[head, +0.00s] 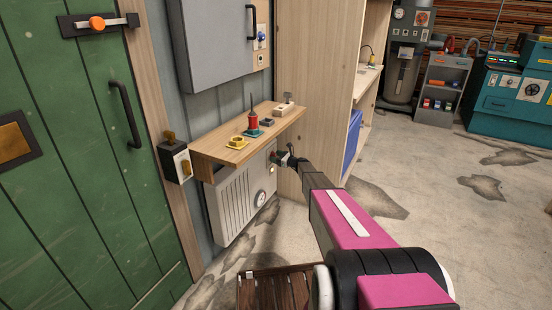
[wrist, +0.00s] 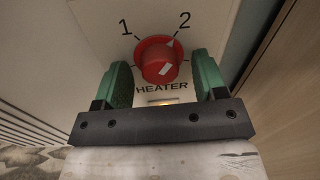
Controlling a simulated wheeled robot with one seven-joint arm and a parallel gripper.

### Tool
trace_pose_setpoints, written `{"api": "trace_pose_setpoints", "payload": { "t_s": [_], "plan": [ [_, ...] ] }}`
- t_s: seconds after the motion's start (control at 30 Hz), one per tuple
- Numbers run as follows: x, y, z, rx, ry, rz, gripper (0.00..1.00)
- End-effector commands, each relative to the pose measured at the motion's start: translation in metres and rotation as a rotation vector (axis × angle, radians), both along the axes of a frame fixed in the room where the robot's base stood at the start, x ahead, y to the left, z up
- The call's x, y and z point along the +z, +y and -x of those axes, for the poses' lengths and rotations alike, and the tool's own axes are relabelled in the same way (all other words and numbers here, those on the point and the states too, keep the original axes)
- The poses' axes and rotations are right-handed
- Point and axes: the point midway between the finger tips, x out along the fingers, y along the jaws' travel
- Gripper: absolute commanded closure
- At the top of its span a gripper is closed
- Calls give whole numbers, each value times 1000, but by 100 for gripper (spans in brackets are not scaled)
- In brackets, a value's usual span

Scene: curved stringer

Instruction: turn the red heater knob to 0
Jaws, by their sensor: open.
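The red heater knob (wrist: 155,60) sits on a pale panel in the wrist view, above the word HEATER. The numbers 1 and 2 are printed at its upper left and upper right. A pale mark on its rim points up and right, towards the 2; no 0 can be read. My gripper (wrist: 163,72) is open, with one green finger to each side of the knob. Contact cannot be told. In the head view, my gripper (head: 279,160) is at the upper right of the white heater (head: 232,204), and the knob cannot be made out.
A wooden shelf (head: 210,151) juts out just above the heater, holding several small items. A wooden cabinet side (head: 310,80) stands close to the right. The floor to the right is open.

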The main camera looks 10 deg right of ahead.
Motion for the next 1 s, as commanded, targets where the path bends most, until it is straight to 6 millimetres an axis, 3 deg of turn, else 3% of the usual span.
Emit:
{"api": "trace_pose_setpoints", "payload": {
  "t_s": [0.27,0.4,0.43,1.0],
  "plan": [
    [0,2,-1,0,0,0,35],
    [0,2,-1,0,0,0,81],
    [0,2,-1,0,0,0,85],
    [0,2,-1,0,-124,89,84]
  ]
}}
